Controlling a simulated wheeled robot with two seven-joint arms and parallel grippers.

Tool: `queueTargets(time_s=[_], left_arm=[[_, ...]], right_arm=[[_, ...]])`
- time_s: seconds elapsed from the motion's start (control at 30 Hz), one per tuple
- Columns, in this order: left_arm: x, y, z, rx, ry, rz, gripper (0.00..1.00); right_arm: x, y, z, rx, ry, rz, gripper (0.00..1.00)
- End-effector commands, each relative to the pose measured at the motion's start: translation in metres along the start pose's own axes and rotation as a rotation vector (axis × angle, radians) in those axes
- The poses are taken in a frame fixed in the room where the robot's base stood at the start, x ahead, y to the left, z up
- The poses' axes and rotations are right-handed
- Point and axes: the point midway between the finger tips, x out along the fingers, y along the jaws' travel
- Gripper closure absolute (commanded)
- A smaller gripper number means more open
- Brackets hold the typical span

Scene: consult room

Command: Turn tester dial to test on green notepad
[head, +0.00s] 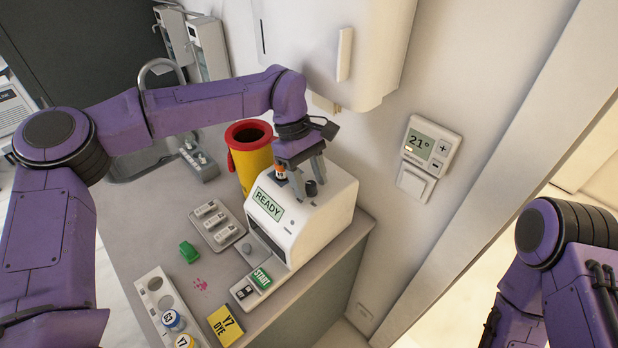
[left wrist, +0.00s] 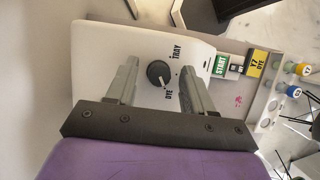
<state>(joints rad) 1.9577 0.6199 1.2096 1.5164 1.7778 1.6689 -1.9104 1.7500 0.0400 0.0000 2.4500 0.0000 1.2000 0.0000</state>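The white tester (head: 298,226) stands on the counter, with READY on its green screen (head: 268,204). Its black dial (head: 311,188) is on the top face. In the left wrist view the dial (left wrist: 158,74) sits between the labels TRAY and DYE; its exact pointing is too small to tell. My left gripper (head: 308,178) is over the dial, fingers apart on either side. In the left wrist view the fingers (left wrist: 160,82) show gaps to the dial. I see no clear green notepad; a small green object (head: 189,252) lies on the counter. My right gripper is out of view.
A yellow bin with a red rim (head: 250,155) stands behind the tester. A small orange-and-dark item (head: 281,172) is beside my left finger. A grey tray (head: 216,225), a green START label (head: 262,277), a yellow Y7 DYE card (head: 225,325) and a bottle rack (head: 152,283) are nearby.

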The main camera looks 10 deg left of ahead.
Motion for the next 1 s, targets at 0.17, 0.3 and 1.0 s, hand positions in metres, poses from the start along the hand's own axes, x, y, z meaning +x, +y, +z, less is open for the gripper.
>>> queueTargets(time_s=[0.17,0.3,1.0], left_arm=[[-0.010,0.001,-0.001,0.000,0.002,0.005,0.48],[-0.041,0.002,-0.002,-0.001,0.003,0.006,0.48],[-0.105,0.001,0.000,0.000,0.000,-0.001,0.48]], right_arm=[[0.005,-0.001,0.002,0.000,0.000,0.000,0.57],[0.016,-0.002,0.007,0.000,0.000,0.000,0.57],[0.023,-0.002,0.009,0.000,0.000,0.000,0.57]])
